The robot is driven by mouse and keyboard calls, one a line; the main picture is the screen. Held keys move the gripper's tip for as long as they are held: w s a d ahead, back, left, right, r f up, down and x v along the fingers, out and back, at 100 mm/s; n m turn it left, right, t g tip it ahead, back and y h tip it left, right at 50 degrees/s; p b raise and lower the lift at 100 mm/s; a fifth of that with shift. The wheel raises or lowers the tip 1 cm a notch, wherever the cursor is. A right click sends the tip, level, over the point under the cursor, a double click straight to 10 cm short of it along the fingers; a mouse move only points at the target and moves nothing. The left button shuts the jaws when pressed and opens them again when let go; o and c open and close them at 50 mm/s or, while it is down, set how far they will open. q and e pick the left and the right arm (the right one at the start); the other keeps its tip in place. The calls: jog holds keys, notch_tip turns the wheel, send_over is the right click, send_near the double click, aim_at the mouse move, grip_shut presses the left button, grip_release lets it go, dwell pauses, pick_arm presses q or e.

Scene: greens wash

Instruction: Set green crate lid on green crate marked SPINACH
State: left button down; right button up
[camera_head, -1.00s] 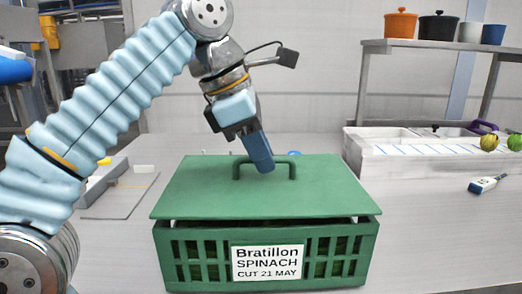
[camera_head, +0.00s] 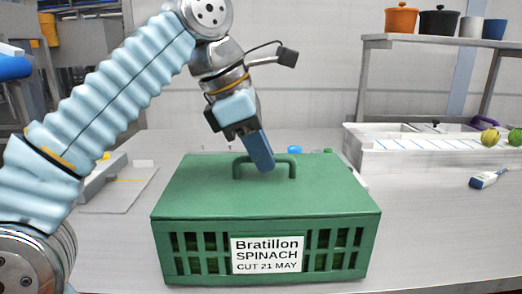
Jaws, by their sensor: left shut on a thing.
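The green crate (camera_head: 208,263) stands on the table in the middle front, with a white label reading Bratillon SPINACH, CUT 21 MAY. The green crate lid (camera_head: 220,200) lies flat over its top, its front edge along the crate's upper rim with no gap showing at the front. My left gripper (camera_head: 264,166) is shut on the lid's handle (camera_head: 292,165) at the top middle of the lid. The far side of the crate is hidden by the lid. My right gripper is not in view.
A shelf (camera_head: 440,42) behind bears several pots. A grey board (camera_head: 122,192) lies at the left.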

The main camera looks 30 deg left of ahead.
pick_arm(q)
jog(key=c, duration=1.1)
grip_release()
